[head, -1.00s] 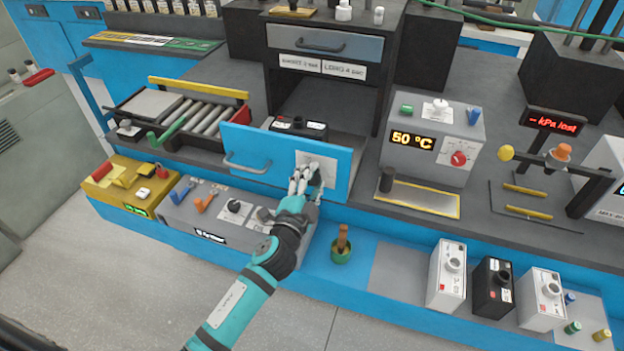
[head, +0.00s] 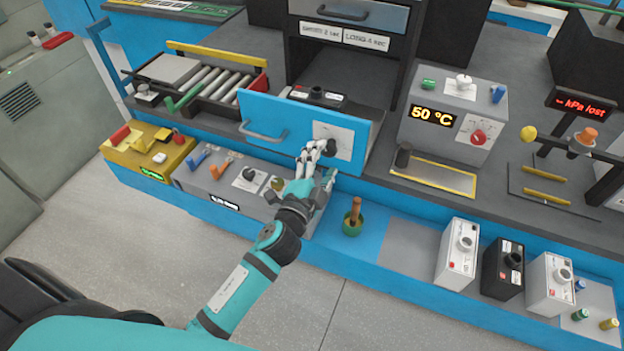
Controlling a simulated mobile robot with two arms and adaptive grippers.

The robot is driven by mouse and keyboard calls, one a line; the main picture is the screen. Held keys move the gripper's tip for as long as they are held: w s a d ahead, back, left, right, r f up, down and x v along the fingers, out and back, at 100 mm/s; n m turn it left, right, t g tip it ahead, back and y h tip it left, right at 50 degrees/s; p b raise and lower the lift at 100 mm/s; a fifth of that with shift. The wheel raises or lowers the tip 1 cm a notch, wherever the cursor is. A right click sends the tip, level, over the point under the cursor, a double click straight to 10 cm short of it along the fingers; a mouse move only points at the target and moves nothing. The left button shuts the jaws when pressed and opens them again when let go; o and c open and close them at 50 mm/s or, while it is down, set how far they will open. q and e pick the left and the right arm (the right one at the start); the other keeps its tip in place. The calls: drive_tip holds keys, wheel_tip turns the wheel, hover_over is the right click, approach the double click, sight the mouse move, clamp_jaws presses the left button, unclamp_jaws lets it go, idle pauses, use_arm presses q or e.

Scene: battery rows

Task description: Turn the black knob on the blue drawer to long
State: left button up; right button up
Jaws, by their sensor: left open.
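The blue drawer (head: 262,122) is pulled out under the dark cabinet, with a grey bar handle on its front. A pale plate on the right part of its front carries the black knob (head: 328,147). The knob is partly hidden by my fingers, and I cannot read its pointer or the plate's marks. My left gripper (head: 318,163) is open, just below and left of the knob, at the plate's lower edge. I cannot tell whether a finger touches the knob. Labels above the drawer (head: 343,37) read something like "short 2 sec" and "long 4 sec". My right gripper is out of view.
A black box (head: 316,97) sits inside the drawer. Below stand a grey panel with switches and dials (head: 215,172) and a green pot with a wooden handle (head: 352,222). A 50 °C controller (head: 447,118) stands to the right. The floor in front is clear.

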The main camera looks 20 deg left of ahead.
use_arm(q)
drive_tip(key=s, duration=0.8)
drive_tip(key=shift+s+a, duration=0.1)
